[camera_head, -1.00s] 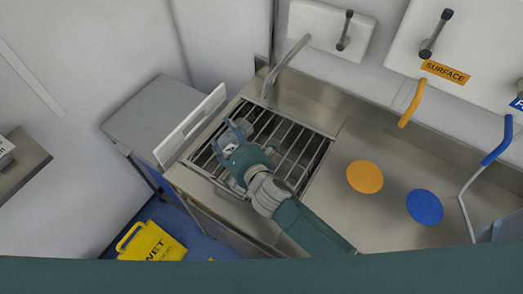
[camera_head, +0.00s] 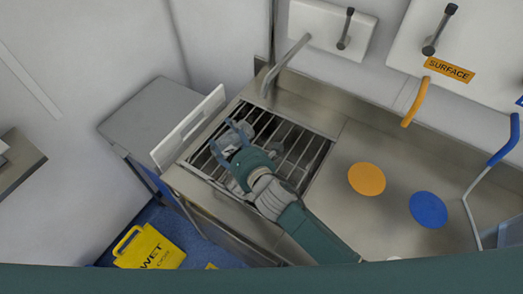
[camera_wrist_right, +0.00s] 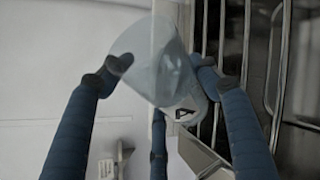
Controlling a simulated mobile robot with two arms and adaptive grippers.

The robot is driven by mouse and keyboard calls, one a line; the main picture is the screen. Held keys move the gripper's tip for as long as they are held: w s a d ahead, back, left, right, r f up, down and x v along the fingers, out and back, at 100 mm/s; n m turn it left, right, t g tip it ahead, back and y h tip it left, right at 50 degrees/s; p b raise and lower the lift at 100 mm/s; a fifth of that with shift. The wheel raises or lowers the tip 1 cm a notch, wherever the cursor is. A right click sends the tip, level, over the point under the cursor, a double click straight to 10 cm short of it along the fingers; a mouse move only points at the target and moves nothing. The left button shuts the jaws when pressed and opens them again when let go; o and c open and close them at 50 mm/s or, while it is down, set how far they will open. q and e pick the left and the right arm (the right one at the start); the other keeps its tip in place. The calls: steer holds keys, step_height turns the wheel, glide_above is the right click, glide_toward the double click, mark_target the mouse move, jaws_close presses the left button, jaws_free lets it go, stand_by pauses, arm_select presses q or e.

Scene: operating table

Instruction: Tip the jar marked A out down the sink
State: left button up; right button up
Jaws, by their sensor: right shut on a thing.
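The clear jar marked A (camera_wrist_right: 150,62) is between my right gripper's fingers, and both fingertips touch its sides in the wrist view. Its white label with a dark A (camera_wrist_right: 184,113) shows at its lower right. The jar looks tilted; I cannot tell whether liquid is leaving it. My right gripper (camera_head: 229,140) is shut on the jar, over the barred grate of the sink (camera_head: 312,150). It also shows in the wrist view (camera_wrist_right: 160,68). My left gripper is not in view.
A tap (camera_head: 285,65) stands behind the sink. A white upright panel (camera_head: 188,128) borders its left side. Steel worktop with an orange disc (camera_head: 367,179) and a blue disc (camera_head: 428,209) lies to the right. A yellow wet-floor sign (camera_head: 150,248) is on the floor.

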steer(key=shift+a, duration=0.2)
steer(key=shift+d+f+m+y+b, duration=0.1)
steer(key=shift+m+y+b, duration=0.2)
steer(key=shift+b, duration=0.35)
steer(key=shift+b, duration=0.3)
steer(key=shift+f+m+b, duration=0.1)
steer(key=shift+m+b, duration=0.3)
steer(key=shift+y+b, duration=0.3)
steer(key=shift+d+f+m+t+y+b, duration=0.1)
steer(key=shift+f+m+t+y+b, duration=0.1)
steer(key=shift+m+b, duration=0.6)
steer(key=shift+f+m+t+y+b, duration=0.1)
steer(key=shift+m+t+y+b, duration=0.15)
steer(key=shift+b, duration=0.95)
steer(key=shift+w+d+f+m+b, duration=0.15)
steer(key=shift+d+m+b, duration=0.4)
steer(key=shift+d+m, duration=0.2)
stand_by(1.1)
steer(key=shift+d+r+m+t+y, duration=0.3)
steer(key=shift+r+m+t+y, duration=0.25)
steer(key=shift+m, duration=0.45)
stand_by(1.3)
